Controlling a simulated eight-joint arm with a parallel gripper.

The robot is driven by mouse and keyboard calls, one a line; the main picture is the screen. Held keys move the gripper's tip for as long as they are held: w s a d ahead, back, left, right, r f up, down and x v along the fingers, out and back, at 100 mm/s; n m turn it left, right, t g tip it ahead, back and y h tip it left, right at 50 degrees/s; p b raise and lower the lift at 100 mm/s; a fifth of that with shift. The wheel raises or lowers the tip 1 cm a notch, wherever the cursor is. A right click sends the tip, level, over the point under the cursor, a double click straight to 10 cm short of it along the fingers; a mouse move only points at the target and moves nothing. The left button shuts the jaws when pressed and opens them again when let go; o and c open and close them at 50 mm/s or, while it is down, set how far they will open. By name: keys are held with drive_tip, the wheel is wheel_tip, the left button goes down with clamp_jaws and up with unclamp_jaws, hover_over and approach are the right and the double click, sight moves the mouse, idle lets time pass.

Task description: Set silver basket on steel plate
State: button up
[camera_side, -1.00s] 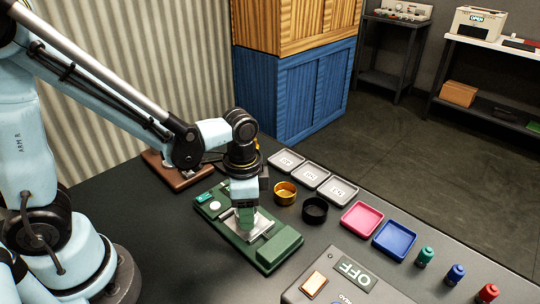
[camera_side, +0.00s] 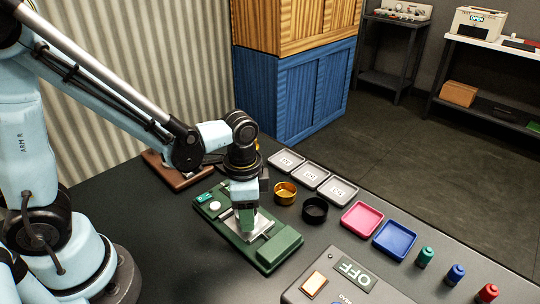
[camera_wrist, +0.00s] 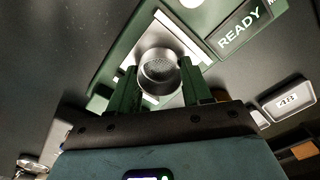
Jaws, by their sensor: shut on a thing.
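The silver basket (camera_wrist: 158,72), a round metal cup with a perforated floor, sits between my gripper's green fingers in the wrist view. My gripper (camera_wrist: 159,80) is shut on it. The steel plate (camera_wrist: 184,44) is a bright square on the green machine, under and around the basket in that view. In the side view, my gripper (camera_side: 245,226) points down over the steel plate (camera_side: 264,226), and its fingers hide the basket. I cannot tell whether the basket touches the plate.
The green machine (camera_side: 279,247) has a READY display (camera_wrist: 244,30). A gold basket (camera_side: 285,194) and black basket (camera_side: 315,211) stand to its right. Beyond are grey trays (camera_side: 309,174), a pink tray (camera_side: 362,218) and a blue tray (camera_side: 395,240). An OFF box (camera_side: 345,286) is at the front.

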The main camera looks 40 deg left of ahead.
drive_tip(key=shift+f, duration=0.2)
idle(0.5)
drive_tip(key=o, duration=1.1)
drive_tip(key=shift+c, duration=0.7)
drive_tip(key=shift+o, duration=0.7)
drive_tip(key=shift+a+r, duration=0.1)
drive_tip(key=shift+r, duration=0.4)
drive_tip(key=shift+o, duration=0.9)
drive_tip(key=shift+r, duration=3)
